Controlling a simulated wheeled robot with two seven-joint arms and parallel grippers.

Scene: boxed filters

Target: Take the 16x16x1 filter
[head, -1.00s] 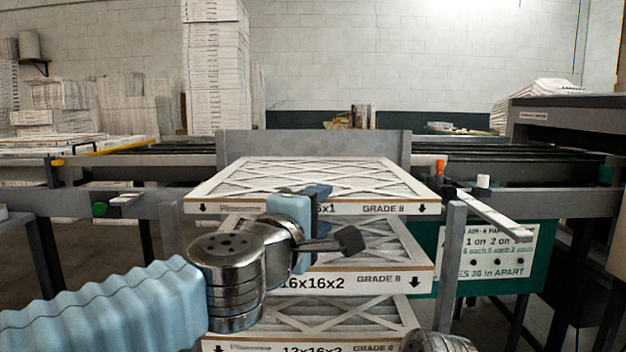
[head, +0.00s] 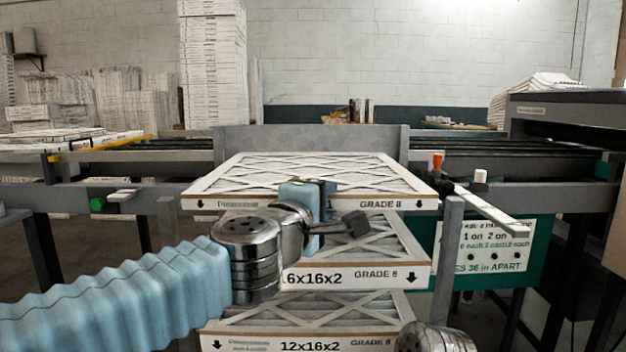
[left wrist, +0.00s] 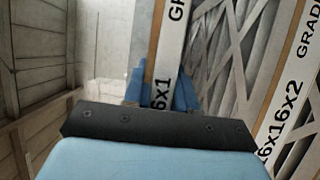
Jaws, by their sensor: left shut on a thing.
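The 16x16x1 filter (head: 290,172) is a flat white-framed panel with a criss-cross face, lying on top of a stepped stack. My left gripper (head: 318,200) is at the middle of its front edge, shut on that edge and covering most of the size label. In the left wrist view the blue fingers (left wrist: 160,92) lie on either side of the filter's edge, where "6x1" shows. The 16x16x2 filter (head: 385,275) lies just below, and the 12x16x2 filter (head: 360,343) is lower still. My right gripper is out of view.
A grey rail stands to the right of the stack, with a green sign board (head: 490,248) behind it. A grey plate (head: 310,140) stands behind the top filter. Conveyors run left and right. A tall stack of white panels (head: 212,65) stands at the back.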

